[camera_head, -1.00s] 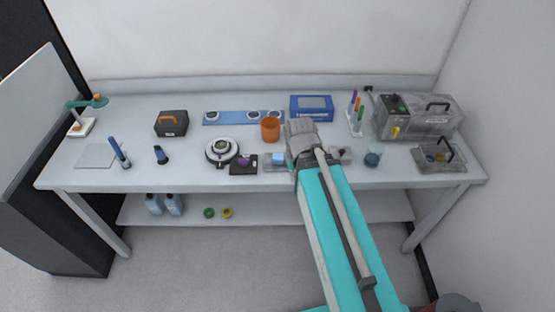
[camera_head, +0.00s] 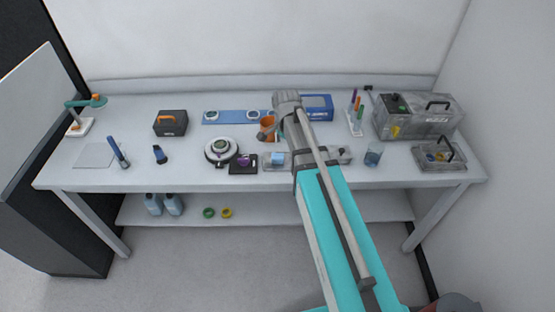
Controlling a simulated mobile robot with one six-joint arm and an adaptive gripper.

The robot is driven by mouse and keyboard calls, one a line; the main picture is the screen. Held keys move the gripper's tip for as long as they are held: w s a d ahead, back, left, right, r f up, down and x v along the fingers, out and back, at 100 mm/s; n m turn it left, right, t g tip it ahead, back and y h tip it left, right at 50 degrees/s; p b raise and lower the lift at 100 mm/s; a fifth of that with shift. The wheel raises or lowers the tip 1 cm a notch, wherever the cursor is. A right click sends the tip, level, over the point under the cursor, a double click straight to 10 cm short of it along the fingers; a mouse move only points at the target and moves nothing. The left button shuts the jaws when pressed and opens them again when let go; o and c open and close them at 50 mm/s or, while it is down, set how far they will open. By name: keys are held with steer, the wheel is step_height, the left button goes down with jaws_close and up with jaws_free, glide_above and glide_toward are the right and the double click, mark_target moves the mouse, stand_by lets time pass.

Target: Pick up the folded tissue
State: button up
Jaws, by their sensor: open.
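No item in the head view is plain enough to be named the folded tissue with certainty. A small light blue block-like item (camera_head: 277,159) sits at the left end of a grey tray (camera_head: 303,160) near the bench's front edge; I cannot tell if it is the tissue. My gripper (camera_head: 266,134) is small and partly hidden by my arm. It is open, in front of the orange cup (camera_head: 268,121) in the picture and behind the light blue item. I see nothing held in it.
A black pad with a purple item (camera_head: 243,162) and a round white instrument (camera_head: 221,150) stand left of the tray. A clear beaker (camera_head: 373,155) stands right of it. A blue box (camera_head: 318,107) stands behind my arm.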

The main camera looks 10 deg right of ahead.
mark_target(277, 155)
steer(key=w+m, duration=0.8)
steer(key=shift+w+a+f, duration=0.25)
steer(key=shift+w, duration=0.05)
steer(key=shift+f+b, duration=0.15)
steer(key=shift+b, duration=0.2)
step_height(277, 155, down, 8)
steer(key=b, duration=0.8)
steer(key=shift+f, duration=0.15)
steer(key=f+b, duration=0.1)
steer(key=b, duration=0.1)
steer(key=f+b, duration=0.1)
steer(key=f, duration=0.1)
steer(key=shift+a+f+b, duration=0.2)
steer(key=shift+a+b, duration=0.15)
steer(key=shift+f+b, duration=0.9)
